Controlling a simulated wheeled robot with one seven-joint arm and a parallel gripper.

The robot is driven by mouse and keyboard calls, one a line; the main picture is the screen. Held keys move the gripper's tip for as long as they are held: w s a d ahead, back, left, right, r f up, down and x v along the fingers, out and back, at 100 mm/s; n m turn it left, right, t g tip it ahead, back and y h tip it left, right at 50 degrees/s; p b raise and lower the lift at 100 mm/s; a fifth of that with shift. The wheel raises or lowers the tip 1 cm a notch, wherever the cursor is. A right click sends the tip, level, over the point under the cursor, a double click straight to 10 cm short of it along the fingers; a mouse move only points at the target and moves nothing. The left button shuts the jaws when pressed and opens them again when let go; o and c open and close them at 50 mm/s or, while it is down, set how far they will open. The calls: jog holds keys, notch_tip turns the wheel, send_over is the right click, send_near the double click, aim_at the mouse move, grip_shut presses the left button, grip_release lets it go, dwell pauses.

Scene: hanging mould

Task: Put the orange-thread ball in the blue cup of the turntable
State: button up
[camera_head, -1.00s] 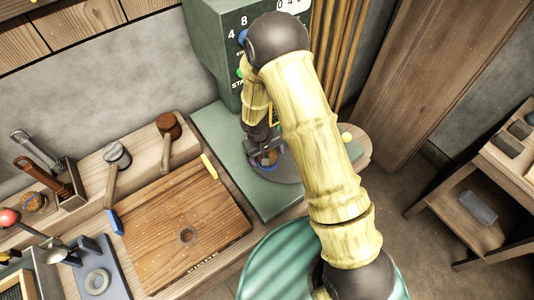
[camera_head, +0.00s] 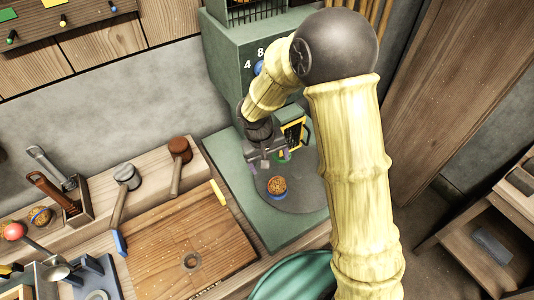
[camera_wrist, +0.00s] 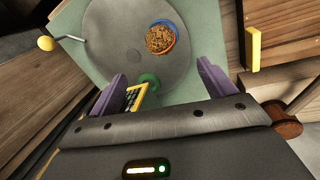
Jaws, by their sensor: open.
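A brown-orange ball (camera_head: 277,184) sits on the grey turntable (camera_head: 304,195), with a blue cup rim (camera_head: 279,194) showing around its lower edge. In the wrist view the ball (camera_wrist: 159,39) rests inside the round cup, whose rim shows blue (camera_wrist: 178,26) and partly reddish. Its thread colour is hard to tell exactly. My gripper (camera_head: 267,160) is open and empty, just behind and above the ball, apart from it. In the wrist view its two purple fingers (camera_wrist: 163,76) are spread, with the ball beyond their tips.
The green machine (camera_head: 230,60) rises behind the turntable. A yellow-framed panel (camera_head: 294,133) stands close to my gripper. A yellow-knobbed lever (camera_wrist: 46,43) is beside the turntable. A wooden board (camera_head: 190,240) and mallets (camera_head: 180,150) lie left. Another ball (camera_head: 40,215) sits at far left.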

jog(key=r, duration=0.3)
jog(key=shift+s+a+r, duration=0.1)
jog(key=shift+s+a, duration=0.05)
jog(key=shift+a, duration=0.15)
